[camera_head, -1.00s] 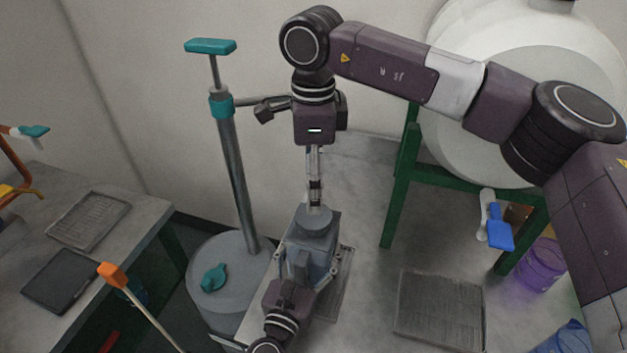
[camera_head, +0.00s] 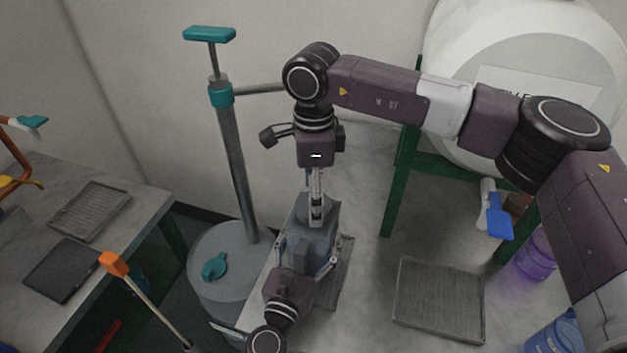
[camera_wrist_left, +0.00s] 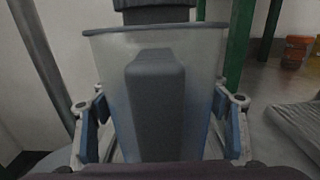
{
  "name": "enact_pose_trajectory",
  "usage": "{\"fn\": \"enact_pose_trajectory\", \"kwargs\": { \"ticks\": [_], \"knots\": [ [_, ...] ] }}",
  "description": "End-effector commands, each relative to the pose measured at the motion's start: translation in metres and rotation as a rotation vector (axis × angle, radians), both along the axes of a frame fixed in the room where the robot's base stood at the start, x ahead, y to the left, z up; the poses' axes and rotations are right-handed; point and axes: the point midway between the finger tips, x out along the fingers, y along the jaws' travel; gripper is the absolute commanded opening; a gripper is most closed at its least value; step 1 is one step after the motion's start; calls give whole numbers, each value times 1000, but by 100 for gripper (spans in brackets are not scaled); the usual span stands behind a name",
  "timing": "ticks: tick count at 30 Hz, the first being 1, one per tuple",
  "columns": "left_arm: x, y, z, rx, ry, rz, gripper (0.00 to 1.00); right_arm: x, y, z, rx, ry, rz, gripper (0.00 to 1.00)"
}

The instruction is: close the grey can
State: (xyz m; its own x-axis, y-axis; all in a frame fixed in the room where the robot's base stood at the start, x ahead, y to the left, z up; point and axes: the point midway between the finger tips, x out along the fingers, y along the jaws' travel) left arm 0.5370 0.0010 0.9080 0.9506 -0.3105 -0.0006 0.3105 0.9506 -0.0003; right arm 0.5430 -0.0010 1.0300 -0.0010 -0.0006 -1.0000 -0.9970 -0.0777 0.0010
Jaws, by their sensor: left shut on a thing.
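The grey can (camera_head: 318,246) is on the grey surface in the middle of the head view, with its rounded top (camera_head: 314,206) facing up. My left gripper (camera_head: 304,262) is shut on the can's body from the near side, with a finger on each side. In the left wrist view the can (camera_wrist_left: 205,90) fills the middle, with a dark grey raised block (camera_wrist_left: 155,100) on its near face. My right gripper (camera_head: 316,218) points down at the can's top from above. Its fingertips are at or just over the top, and their opening cannot be made out.
A drum (camera_head: 215,252) with a teal-handled pump (camera_head: 233,150) stands close left of the can. A green stand (camera_head: 400,185) with a white tank (camera_head: 520,60) is behind right.

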Motion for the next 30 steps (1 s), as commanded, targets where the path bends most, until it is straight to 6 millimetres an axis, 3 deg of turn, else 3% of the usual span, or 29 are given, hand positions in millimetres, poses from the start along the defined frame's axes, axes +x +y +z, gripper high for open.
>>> {"fn": "enact_pose_trajectory", "kwargs": {
  "ticks": [4, 14, 25, 30],
  "knots": [
    [0, 0, 0, 0, 0, 0, 1, 0, 0, -11, 1, -1, 0, 68],
    [0, 0, 0, 0, 0, 0, 1, 0, 0, -13, 1, -1, 0, 67],
    [0, 0, 0, 0, 0, 0, 1, 0, 0, -13, 0, -1, 0, 26],
    [0, 0, 0, 0, 0, 0, 1, 0, 0, -13, 1, -2, -47, 25]
  ]
}}
